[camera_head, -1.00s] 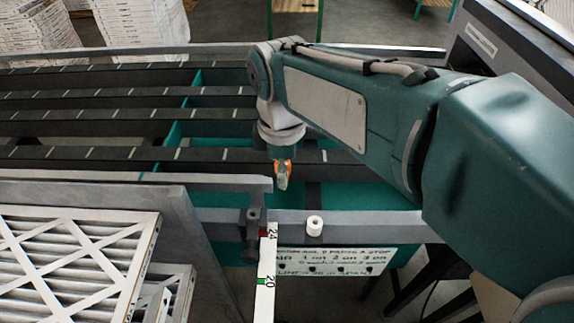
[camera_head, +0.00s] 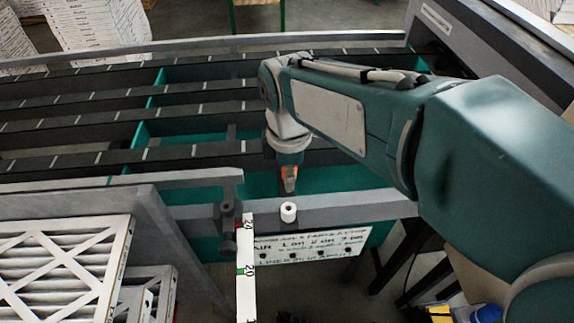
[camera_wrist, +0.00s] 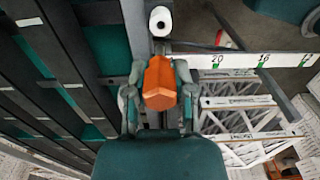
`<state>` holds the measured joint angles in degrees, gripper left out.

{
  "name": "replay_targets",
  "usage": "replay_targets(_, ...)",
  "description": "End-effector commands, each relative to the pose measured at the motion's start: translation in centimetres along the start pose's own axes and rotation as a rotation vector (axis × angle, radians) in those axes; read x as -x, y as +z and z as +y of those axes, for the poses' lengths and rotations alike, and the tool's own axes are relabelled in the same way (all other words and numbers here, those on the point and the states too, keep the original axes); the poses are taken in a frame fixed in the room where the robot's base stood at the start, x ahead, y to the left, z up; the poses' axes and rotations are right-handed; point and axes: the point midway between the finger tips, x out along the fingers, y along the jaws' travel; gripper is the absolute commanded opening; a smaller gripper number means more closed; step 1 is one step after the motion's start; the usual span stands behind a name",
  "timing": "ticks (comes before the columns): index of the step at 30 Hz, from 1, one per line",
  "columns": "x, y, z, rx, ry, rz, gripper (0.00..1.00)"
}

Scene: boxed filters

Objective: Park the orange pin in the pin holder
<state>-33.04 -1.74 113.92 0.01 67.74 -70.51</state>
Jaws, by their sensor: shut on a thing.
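The orange pin (camera_wrist: 159,84) is between the fingers of my gripper (camera_wrist: 158,85) in the wrist view, with its wide faceted head toward the camera. In the head view the gripper (camera_head: 290,181) points down, shut on the pin, of which only a little orange (camera_head: 291,171) shows. The pin holder appears to be the short white hollow cylinder (camera_head: 288,212) on the grey front rail. It also shows in the wrist view (camera_wrist: 160,21), just beyond the pin. In the head view the gripper hangs above and slightly behind the holder, apart from it. The pin's lower end is hidden.
A white numbered scale (camera_head: 246,280) and a dark clamp (camera_head: 228,225) stand left of the holder. A hand-lettered sign (camera_head: 312,244) hangs below the rail. Dark slotted bars (camera_head: 75,125) cross behind. Boxed filters (camera_head: 60,265) lie at lower left.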

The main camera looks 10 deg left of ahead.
Motion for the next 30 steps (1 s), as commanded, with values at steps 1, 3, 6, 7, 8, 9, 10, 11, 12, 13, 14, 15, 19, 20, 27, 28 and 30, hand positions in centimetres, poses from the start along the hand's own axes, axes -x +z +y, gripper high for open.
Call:
replay_targets(1,-0.5,0.0,-0.1,0.000,-0.003,-0.001,0.00)
replay_targets(3,-1.1,-0.1,0.0,0.000,-0.002,-0.002,0.00)
replay_targets(6,-2.0,-0.1,0.0,0.000,-0.003,-0.002,0.00)
replay_targets(7,-2.2,-0.1,0.0,0.000,-0.003,-0.002,0.00)
replay_targets(8,-2.5,-0.1,0.0,0.000,-0.003,-0.003,0.00)
replay_targets(9,-2.9,-0.1,0.0,0.000,-0.004,-0.003,0.00)
replay_targets(10,-3.1,-0.1,0.0,0.000,-0.003,-0.002,0.00)
replay_targets(11,-3.3,-0.2,0.0,0.000,-0.002,-0.002,0.00)
replay_targets(12,-3.5,-0.1,0.0,0.000,-0.002,-0.002,0.00)
replay_targets(13,-3.7,-0.1,0.0,0.000,-0.003,-0.002,0.00)
replay_targets(14,-3.9,-0.1,0.0,0.000,-0.003,-0.002,0.00)
replay_targets(15,-4.1,-0.1,0.0,0.000,-0.002,-0.002,0.00)
replay_targets(19,-4.4,-0.1,0.0,0.000,0.000,-0.001,0.00)
replay_targets(20,-4.4,-0.1,0.0,0.000,0.000,-0.001,0.00)
replay_targets(27,-4.4,-0.1,0.0,0.000,0.000,-0.001,0.00)
replay_targets(28,-4.4,-0.1,0.0,0.000,-0.001,-0.001,0.00)
replay_targets(30,-4.4,-0.1,0.0,0.000,-0.001,-0.001,0.00)
